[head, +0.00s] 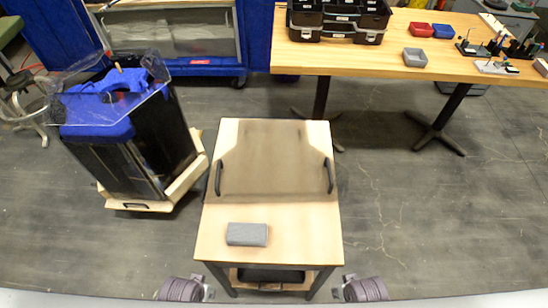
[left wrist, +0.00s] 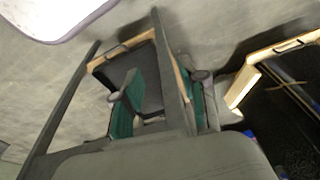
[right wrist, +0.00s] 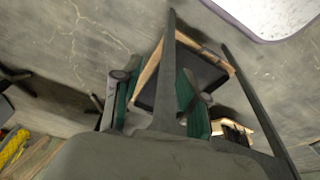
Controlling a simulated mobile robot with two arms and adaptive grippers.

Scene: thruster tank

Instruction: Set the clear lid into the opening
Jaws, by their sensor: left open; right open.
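The clear lid (head: 275,158) is a smoky see-through panel with a dark handle at its left and right edges. It lies flat on the small wooden table (head: 220,240). The dark tank (head: 135,160) stands to the left, with blue material (head: 105,95) and clear sheeting around its top. Its opening is partly hidden by these. My left gripper (left wrist: 163,98) is open and empty in the left wrist view, its green pads apart. My right gripper (right wrist: 160,92) is open and empty in the right wrist view. Both are apart from the lid.
A grey block (head: 247,234) lies on the small table in front of the lid. A long workbench (head: 395,60) with black cases and small bins stands at the back right. A stool (head: 20,95) is at the far left. Floor right of the small table is clear.

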